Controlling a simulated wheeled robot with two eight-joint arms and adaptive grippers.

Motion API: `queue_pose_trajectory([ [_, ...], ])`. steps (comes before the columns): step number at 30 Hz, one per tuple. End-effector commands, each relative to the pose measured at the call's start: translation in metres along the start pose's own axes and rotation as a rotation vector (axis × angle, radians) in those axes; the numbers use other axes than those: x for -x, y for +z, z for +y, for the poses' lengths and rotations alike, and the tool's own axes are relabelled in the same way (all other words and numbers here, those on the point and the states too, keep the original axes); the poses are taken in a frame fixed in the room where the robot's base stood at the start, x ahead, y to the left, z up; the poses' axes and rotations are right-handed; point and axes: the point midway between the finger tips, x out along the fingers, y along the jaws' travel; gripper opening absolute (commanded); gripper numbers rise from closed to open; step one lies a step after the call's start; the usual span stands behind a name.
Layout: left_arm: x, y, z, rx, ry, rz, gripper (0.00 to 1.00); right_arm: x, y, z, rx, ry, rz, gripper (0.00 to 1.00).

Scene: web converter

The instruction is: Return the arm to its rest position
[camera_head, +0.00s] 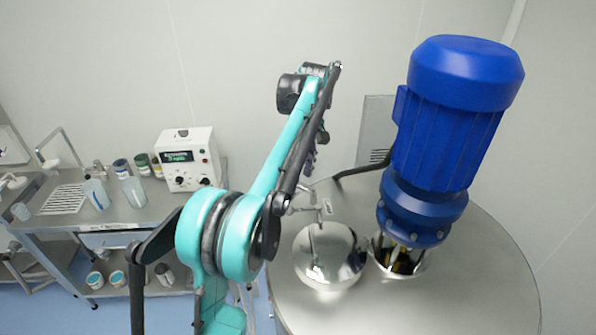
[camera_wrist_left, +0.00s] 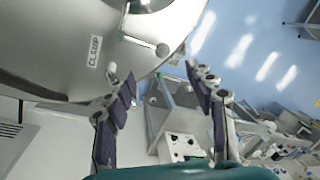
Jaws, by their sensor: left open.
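My left arm, teal and black, rises from the bottom of the head view and reaches up in front of the steel tank. Its gripper (camera_head: 312,150) is mostly hidden behind the forearm in that view. In the left wrist view my left gripper (camera_wrist_left: 157,82) is open, its two dark-padded fingers well apart with nothing between them. The rounded steel tank (camera_wrist_left: 60,50) lies beyond the fingers in the wrist view, and its top (camera_head: 460,285) fills the right of the head view. My right gripper does not show.
A big blue motor (camera_head: 450,120) stands on the tank top, beside a shiny domed lid (camera_head: 328,262). At left, a steel bench (camera_head: 60,222) holds a white instrument box (camera_head: 188,160), bottles and jars. Open blue floor (camera_wrist_left: 250,50) shows in the wrist view.

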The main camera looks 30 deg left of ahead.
Motion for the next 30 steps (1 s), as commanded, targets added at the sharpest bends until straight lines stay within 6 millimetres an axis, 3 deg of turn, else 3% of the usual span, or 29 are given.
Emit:
queue_pose_trajectory([
  [11,-0.001,0.0,0.0,0.0,0.0,0.0,0.55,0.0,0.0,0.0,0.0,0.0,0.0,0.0],
  [16,-0.011,0.0,0.0,0.0,0.0,0.0,0.55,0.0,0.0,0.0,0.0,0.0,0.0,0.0],
  [30,-0.096,0.0,0.0,0.001,0.0,0.003,0.55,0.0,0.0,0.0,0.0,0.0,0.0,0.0],
])
